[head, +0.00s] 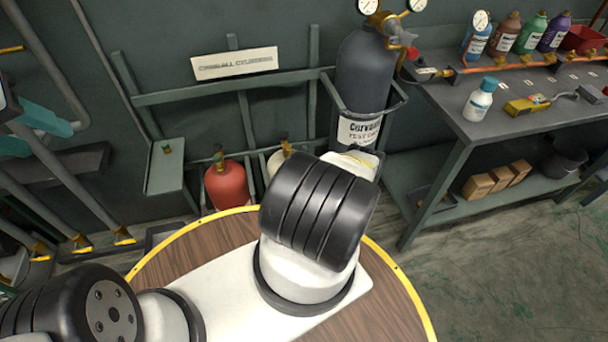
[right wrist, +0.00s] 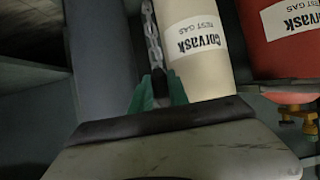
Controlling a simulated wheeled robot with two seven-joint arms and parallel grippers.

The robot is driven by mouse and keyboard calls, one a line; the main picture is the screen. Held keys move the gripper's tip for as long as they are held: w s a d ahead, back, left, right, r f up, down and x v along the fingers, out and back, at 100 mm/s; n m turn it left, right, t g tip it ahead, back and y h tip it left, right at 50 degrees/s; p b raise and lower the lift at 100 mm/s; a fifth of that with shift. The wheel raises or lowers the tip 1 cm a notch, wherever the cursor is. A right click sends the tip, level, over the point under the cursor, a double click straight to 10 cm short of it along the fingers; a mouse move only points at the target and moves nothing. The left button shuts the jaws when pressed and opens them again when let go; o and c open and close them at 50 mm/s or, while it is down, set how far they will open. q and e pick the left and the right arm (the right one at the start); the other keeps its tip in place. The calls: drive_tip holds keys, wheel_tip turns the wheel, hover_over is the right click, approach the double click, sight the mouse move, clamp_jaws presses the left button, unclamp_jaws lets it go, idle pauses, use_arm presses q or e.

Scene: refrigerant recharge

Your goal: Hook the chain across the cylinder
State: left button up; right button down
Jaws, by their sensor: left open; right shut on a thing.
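A tall dark grey cylinder (head: 363,75) with a white test gas label stands upright in the wall rack, partly hidden low down by my right arm. In the right wrist view, the green fingers of my right gripper (right wrist: 158,90) are shut on a metal chain (right wrist: 152,35), which runs up from them. A dark cylindrical body (right wrist: 102,65) is left of the chain and a cream cylinder (right wrist: 196,45) is right of it. The head view hides the right gripper and chain behind my arm. My left gripper (head: 36,132), with teal fingers, is open and empty at the far left.
The rack rail (head: 235,88) runs along the wall under a sign (head: 234,63). A workbench (head: 490,125) with bottles and fittings is at right. Open floor (head: 500,270) lies before it.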

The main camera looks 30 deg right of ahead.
drive_tip(key=shift+s+a, duration=0.25)
drive_tip(key=shift+s, duration=0.5)
drive_tip(key=shift+s+a, duration=0.2)
drive_tip(key=shift+s, duration=0.6)
drive_tip(key=shift+s+a, duration=0.25)
drive_tip(key=shift+s, duration=0.5)
drive_tip(key=w+a, duration=0.2)
drive_tip(key=a, duration=0.4)
drive_tip(key=shift+a, duration=0.4)
